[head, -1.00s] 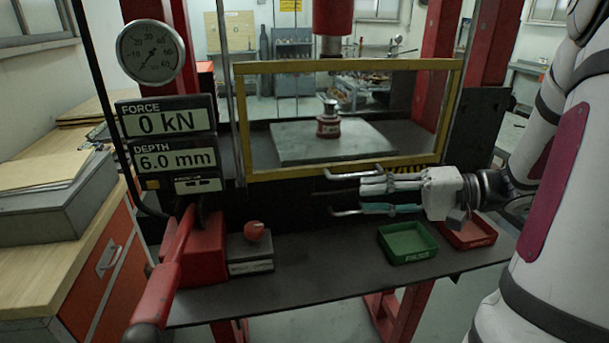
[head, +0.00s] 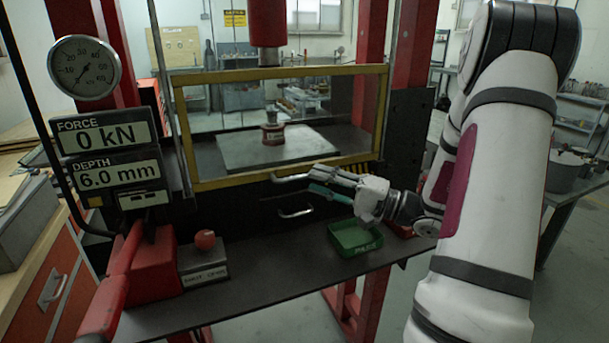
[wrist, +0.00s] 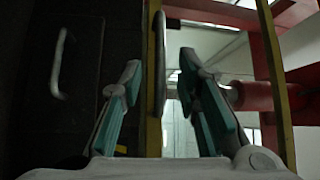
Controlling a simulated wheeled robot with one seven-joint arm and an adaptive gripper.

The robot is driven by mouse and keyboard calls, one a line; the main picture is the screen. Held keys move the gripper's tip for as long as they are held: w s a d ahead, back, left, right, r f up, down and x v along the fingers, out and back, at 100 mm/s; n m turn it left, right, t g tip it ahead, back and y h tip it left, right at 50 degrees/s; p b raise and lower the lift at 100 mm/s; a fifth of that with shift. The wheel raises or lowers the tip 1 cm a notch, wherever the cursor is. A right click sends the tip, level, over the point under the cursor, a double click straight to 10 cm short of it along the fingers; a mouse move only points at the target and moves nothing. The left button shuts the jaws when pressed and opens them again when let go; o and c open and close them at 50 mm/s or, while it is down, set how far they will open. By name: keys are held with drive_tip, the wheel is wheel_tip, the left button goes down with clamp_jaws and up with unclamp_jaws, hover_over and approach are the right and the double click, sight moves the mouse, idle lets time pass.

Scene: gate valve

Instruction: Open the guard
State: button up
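The guard (head: 282,72) is a clear panel in a yellow frame, down across the front of the press opening. A grey bar handle (head: 290,178) is at its lower edge. My gripper (head: 314,180) is just right of this handle, with its teal-padded fingers apart. In the wrist view the open fingers (wrist: 160,66) lie on either side of the guard handle (wrist: 160,62), with gaps visible on both sides. I cannot tell how deep the handle sits between them. Behind the guard, a small red and metal piece (head: 273,130) stands on a grey plate (head: 235,150).
A second handle (head: 296,212) is on the dark front below the guard; it also shows in the wrist view (wrist: 60,65). A green tray (head: 352,238) sits on the shelf below my gripper. A red lever (head: 122,262) and a box with a red knob (head: 205,240) are left.

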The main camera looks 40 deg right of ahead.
sight(304, 176)
drive_tip(key=shift+x, duration=2.3)
clamp_jaws()
